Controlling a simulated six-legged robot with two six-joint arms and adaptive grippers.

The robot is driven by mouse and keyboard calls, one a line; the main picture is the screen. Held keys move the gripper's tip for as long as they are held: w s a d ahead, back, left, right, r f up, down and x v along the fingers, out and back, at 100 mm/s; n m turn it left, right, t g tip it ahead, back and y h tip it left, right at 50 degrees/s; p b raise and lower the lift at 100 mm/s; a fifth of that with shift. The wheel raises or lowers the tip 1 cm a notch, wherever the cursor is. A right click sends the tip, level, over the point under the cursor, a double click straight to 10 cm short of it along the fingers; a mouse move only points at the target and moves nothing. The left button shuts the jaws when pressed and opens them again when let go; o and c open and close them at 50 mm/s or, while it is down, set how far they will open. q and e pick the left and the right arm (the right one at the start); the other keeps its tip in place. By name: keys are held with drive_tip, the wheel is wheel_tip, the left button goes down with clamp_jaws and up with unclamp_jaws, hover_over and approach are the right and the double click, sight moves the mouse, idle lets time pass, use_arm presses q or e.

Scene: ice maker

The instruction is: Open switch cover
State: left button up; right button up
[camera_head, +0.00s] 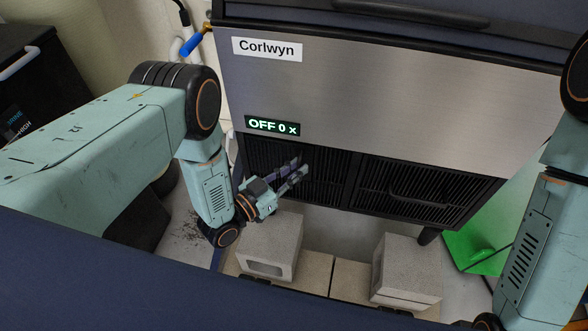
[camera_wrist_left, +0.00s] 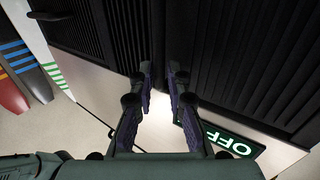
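The ice maker (camera_head: 400,85) is a steel-fronted machine with a Corlwyn label and a lit display (camera_head: 272,126) reading "OFF 0 x". Below the display are black slatted grille panels, a left one (camera_head: 325,185) and a right one (camera_head: 420,190) with a handle-like bar. I cannot tell which part is the switch cover. My left gripper (camera_head: 296,172) is in front of the left grille. In the left wrist view the gripper (camera_wrist_left: 162,72) has its two fingers apart with nothing between them, pointing at black slatted panels (camera_wrist_left: 215,40). Contact cannot be told. My right gripper is out of view.
Concrete blocks (camera_head: 272,245) (camera_head: 408,268) stand below the machine, near my left gripper and to the right. A green object (camera_head: 480,240) is at right. A blue-handled valve (camera_head: 191,45) is at the machine's upper left. A black container (camera_head: 40,90) stands at far left.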

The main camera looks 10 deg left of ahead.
use_arm(q)
clamp_jaws()
drive_tip(key=shift+f, duration=0.1)
idle(0.5)
